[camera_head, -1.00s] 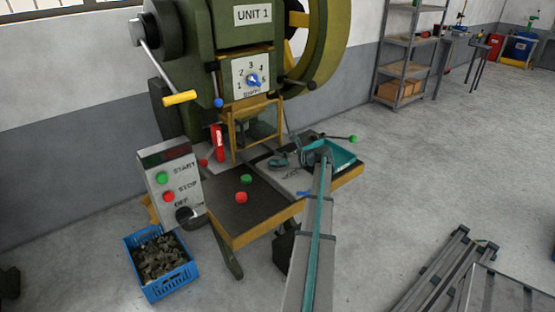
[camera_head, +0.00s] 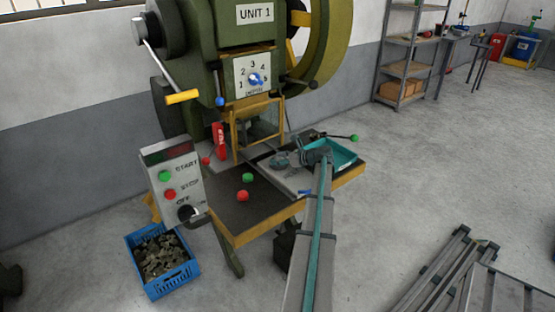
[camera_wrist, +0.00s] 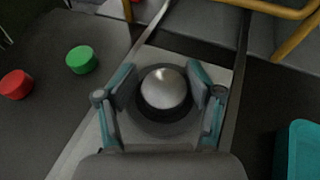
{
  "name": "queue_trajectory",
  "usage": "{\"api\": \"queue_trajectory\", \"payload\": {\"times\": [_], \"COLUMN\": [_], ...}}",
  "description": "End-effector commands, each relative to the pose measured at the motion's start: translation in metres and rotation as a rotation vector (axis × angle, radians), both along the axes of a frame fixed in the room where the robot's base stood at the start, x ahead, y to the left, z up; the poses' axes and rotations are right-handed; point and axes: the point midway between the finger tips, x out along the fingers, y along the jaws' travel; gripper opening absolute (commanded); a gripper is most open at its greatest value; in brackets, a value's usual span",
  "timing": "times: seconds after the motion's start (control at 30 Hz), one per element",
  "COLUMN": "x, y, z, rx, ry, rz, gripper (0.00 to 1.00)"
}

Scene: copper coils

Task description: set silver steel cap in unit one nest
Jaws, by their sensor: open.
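The silver steel cap (camera_wrist: 164,88) is a shiny dome in the wrist view. It sits within a dark round ring (camera_wrist: 146,122) on a light plate. My gripper (camera_wrist: 161,92) is open, with one teal-and-grey finger on each side of the cap. I cannot tell whether the fingers touch it. In the head view my gripper (camera_head: 283,160) is low over the bench in front of the unit 1 press (camera_head: 236,40). The cap cannot be made out there.
A green button-like piece (camera_head: 247,178) and a red one (camera_head: 243,196) lie on the dark bench top (camera_head: 225,200) to the left. A teal tray (camera_head: 346,157) is at the right. The yellow guard frame (camera_head: 236,130) stands behind. A control box (camera_head: 172,180) is at the left.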

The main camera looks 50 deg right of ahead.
Motion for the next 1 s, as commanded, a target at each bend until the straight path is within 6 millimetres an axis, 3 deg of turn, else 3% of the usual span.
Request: {"api": "queue_trajectory", "payload": {"times": [0.03, 0.13, 0.7, 1.0], "x": [-0.004, -0.005, -0.099, -0.114], "y": [-0.003, -0.003, -0.018, -0.02], "z": [-0.007, 0.003, 0.042, 0.049], "rx": [0.0, -0.002, -0.004, -0.004], "ry": [0.018, 0.018, 0.012, 0.011], "rz": [-0.007, -0.008, -0.005, -0.003], "gripper": [0.68, 0.68, 0.68, 0.68]}}
